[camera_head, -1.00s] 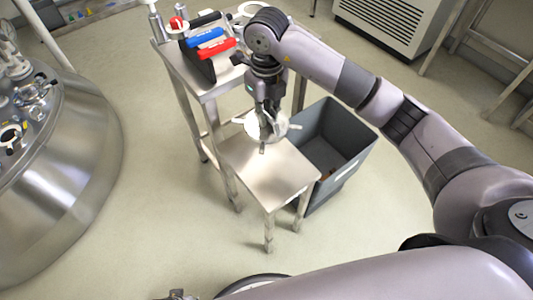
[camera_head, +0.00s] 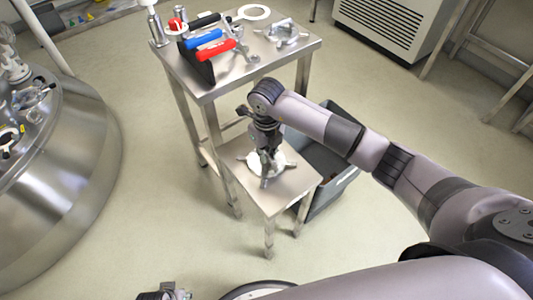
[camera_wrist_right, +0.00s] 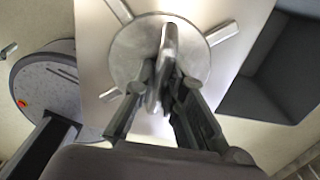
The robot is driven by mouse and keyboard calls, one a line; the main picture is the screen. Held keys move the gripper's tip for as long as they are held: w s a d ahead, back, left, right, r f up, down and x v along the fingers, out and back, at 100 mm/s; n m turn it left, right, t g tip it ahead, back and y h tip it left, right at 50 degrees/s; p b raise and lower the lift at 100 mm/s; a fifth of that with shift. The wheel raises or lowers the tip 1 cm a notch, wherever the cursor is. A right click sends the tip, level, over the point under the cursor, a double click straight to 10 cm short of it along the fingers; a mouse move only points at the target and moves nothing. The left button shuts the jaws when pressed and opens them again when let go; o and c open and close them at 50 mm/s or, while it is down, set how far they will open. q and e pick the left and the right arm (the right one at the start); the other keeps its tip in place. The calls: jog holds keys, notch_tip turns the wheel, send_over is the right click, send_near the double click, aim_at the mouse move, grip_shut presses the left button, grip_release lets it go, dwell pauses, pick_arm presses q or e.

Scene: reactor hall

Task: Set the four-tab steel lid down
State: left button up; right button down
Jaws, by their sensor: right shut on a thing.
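The four-tab steel lid (camera_head: 284,163) is a round metal disc with flat tabs sticking out from its rim. It is level over the small low steel table (camera_head: 285,196), near the middle of its top. I cannot tell whether it touches the top. My right gripper (camera_head: 266,164) points down and is shut on the lid's upright handle. In the right wrist view the fingers (camera_wrist_right: 163,95) close on the handle above the lid's disc (camera_wrist_right: 126,55). A small mechanical part at the bottom edge of the head view may belong to my left gripper, but its jaws cannot be made out.
A taller steel table (camera_head: 285,61) behind holds a rack with blue (camera_head: 203,39) and red (camera_head: 215,51) handled tools, a white ring (camera_head: 254,12) and metal fittings. A dark grey bin (camera_head: 340,190) stands right of the low table. A large steel vessel (camera_head: 60,190) stands at left.

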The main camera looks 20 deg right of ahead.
aim_at(267, 153)
pick_arm(q)
jog(key=shift+w+r, duration=0.1)
jog(key=shift+r, duration=0.15)
pick_arm(e)
jog(key=c, duration=1.7)
grip_release()
jog(key=shift+o, duration=0.2)
jog(key=shift+r, duration=0.1)
pick_arm(q)
jog(key=s+f, duration=0.1)
jog(key=s+f+p, duration=0.1)
jog(key=f, duration=0.1)
jog(key=s+f, duration=0.1)
jog(key=f, duration=0.1)
jog(key=shift+a+p, duration=0.2)
jog(key=shift+p, duration=0.1)
pick_arm(e)
notch_tip(267, 153, up, 12)
